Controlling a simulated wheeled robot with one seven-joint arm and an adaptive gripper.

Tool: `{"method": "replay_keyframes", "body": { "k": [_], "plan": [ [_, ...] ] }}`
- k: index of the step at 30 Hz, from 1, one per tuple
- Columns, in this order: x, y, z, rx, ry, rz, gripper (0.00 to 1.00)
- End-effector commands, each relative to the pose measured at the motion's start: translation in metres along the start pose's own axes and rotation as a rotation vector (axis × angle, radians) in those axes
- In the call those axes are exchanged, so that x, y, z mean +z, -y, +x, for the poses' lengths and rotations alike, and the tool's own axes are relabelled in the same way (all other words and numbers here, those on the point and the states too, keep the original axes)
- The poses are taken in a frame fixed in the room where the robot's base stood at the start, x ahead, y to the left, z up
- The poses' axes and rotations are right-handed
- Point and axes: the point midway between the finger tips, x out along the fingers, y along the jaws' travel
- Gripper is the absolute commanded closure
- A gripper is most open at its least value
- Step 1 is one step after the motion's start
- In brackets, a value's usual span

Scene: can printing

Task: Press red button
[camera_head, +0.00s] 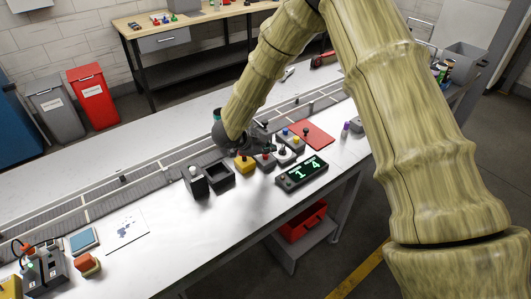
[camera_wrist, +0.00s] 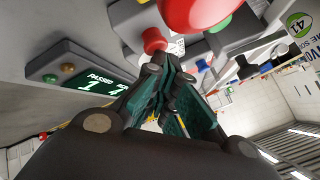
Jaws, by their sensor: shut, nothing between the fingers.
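A red button (camera_head: 266,157) sits on a small grey box on the white table, between a yellow box (camera_head: 244,162) and a box with a pale knob (camera_head: 283,152). My gripper (camera_head: 262,141) is just behind this row, low over the table; its fingertips are hard to make out there. In the wrist view, my gripper (camera_wrist: 168,68) has its dark green fingers together and empty. A red button (camera_wrist: 153,40) shows just beyond the fingertips, and a large red dome (camera_wrist: 195,12) is at the top edge. I cannot tell whether they touch the fingers.
A counter display (camera_head: 301,172) reading 1 and 4 stands in front of the row. A dark open box (camera_head: 220,174) is to the left. A box with several coloured buttons (camera_head: 290,139) and a red plate (camera_head: 312,135) lie to the right. A conveyor (camera_head: 150,172) runs behind.

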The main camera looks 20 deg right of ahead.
Motion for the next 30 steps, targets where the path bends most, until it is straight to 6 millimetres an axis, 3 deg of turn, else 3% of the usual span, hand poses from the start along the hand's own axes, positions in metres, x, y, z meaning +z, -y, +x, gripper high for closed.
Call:
{"method": "replay_keyframes", "body": {
  "k": [22, 30],
  "plan": [
    [-0.009, 0.009, -0.013, 0.000, 0.000, 0.000, 1.00],
    [-0.019, 0.018, -0.025, 0.000, 0.000, 0.000, 1.00]
  ]
}}
